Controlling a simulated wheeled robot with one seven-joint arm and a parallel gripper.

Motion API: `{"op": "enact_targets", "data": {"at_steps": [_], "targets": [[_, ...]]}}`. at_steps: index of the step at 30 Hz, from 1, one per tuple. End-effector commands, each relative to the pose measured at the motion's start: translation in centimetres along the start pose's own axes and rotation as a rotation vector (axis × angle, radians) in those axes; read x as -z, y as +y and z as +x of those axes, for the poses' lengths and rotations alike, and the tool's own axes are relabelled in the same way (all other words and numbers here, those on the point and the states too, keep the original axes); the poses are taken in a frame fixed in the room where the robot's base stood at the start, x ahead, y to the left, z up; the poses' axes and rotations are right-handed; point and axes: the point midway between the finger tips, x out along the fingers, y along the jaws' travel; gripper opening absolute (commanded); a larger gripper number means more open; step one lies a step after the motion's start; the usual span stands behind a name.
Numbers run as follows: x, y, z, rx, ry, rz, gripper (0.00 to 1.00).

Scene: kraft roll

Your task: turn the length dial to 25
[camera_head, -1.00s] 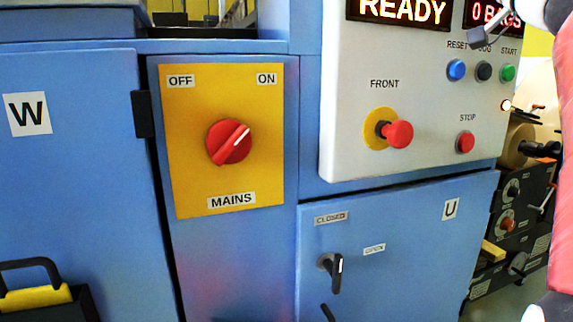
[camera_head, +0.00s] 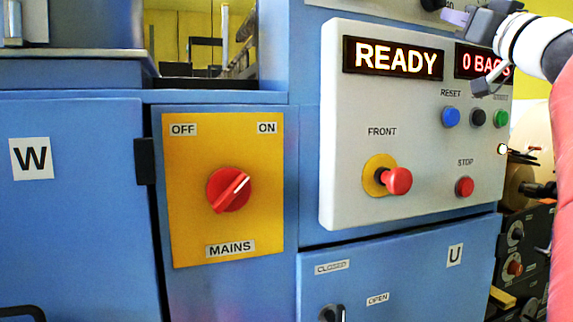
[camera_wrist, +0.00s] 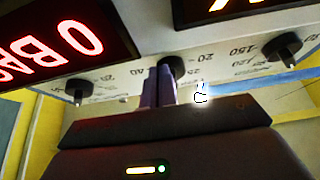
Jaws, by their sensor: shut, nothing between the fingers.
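In the wrist view, three black dials sit on the pale panel: a left dial (camera_wrist: 80,90), a middle dial (camera_wrist: 172,68) and a right dial (camera_wrist: 283,48). The middle dial has printed numbers around it, among them 20 and 40; its pointer is hidden and I cannot read a length label. My gripper (camera_wrist: 161,76) is shut and empty, its purple fingers right in front of the middle dial; I cannot tell whether they touch it. In the head view, my gripper (camera_head: 452,17) is at the upper right, beside a black dial (camera_head: 433,4) cut by the top edge.
Below the dials are the READY display (camera_head: 398,58) and the bag counter (camera_head: 482,62). A red FRONT mushroom button (camera_head: 397,180), a red STOP button (camera_head: 464,187) and a blue RESET button (camera_head: 451,117) stick out. The red MAINS switch (camera_head: 229,190) is at left.

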Motion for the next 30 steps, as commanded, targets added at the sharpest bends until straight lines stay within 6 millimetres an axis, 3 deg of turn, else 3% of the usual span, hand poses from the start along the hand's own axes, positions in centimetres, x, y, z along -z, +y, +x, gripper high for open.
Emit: {"op": "enact_targets", "data": {"at_steps": [23,30], "targets": [[-0.7,0.4,-0.4,-0.002,0.001,0.0,0.0],[0.3,0.3,-2.5,-0.003,0.002,-0.003,0.0]]}}
